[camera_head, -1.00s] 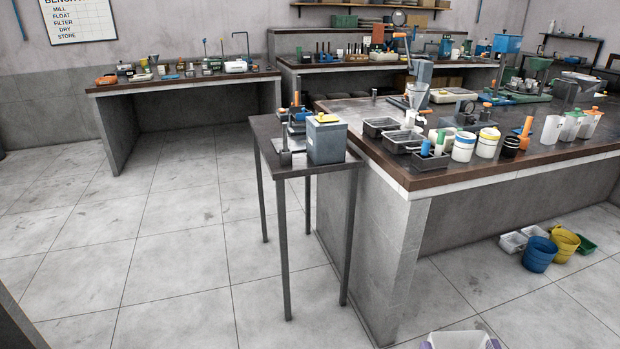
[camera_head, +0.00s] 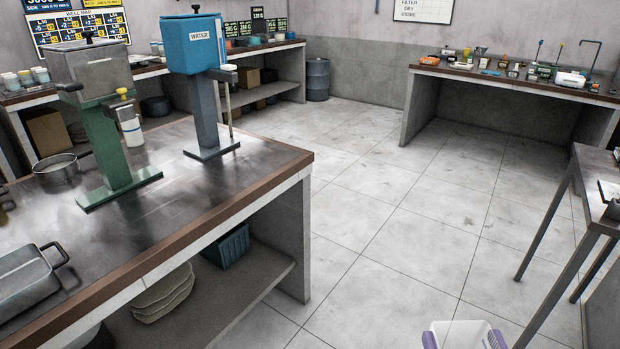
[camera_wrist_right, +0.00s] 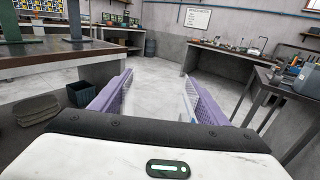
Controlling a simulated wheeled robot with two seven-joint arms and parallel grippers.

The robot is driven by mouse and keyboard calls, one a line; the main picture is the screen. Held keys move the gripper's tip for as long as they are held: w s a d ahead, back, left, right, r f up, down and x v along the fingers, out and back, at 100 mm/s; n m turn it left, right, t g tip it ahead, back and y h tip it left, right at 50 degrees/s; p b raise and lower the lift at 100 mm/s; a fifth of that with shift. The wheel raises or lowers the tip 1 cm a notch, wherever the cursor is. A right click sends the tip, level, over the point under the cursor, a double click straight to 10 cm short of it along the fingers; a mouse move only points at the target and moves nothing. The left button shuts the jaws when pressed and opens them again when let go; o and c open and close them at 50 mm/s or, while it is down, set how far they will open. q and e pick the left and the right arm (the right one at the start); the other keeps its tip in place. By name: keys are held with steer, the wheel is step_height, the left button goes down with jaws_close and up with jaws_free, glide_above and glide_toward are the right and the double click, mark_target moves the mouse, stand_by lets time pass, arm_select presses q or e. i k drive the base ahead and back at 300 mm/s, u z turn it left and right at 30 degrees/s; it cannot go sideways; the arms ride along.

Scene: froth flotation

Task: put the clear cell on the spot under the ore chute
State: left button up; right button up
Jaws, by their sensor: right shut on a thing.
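My right gripper (camera_head: 463,342), with purple fingers, is at the bottom edge of the head view. It is shut on the clear cell (camera_head: 463,328), a whitish see-through box between the fingers. In the right wrist view the cell (camera_wrist_right: 160,104) is nearly invisible between the two purple fingers. A grey hopper on a green stand, which looks like the ore chute (camera_head: 90,68), stands on the dark bench at left. The green base (camera_head: 120,188) is under it; I cannot make out a marked spot. The gripper is over the floor, right of that bench. My left gripper is not in view.
A blue water tank (camera_head: 192,45) on a stand is right of the hopper. A metal pan (camera_head: 57,170) and a grey tray (camera_head: 28,278) are on the bench (camera_head: 190,215). A small dark table (camera_head: 590,165) is at right. Open floor (camera_head: 380,220) lies between.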

mark_target(153, 207)
steer(key=u, duration=1.75)
steer(key=i, duration=1)
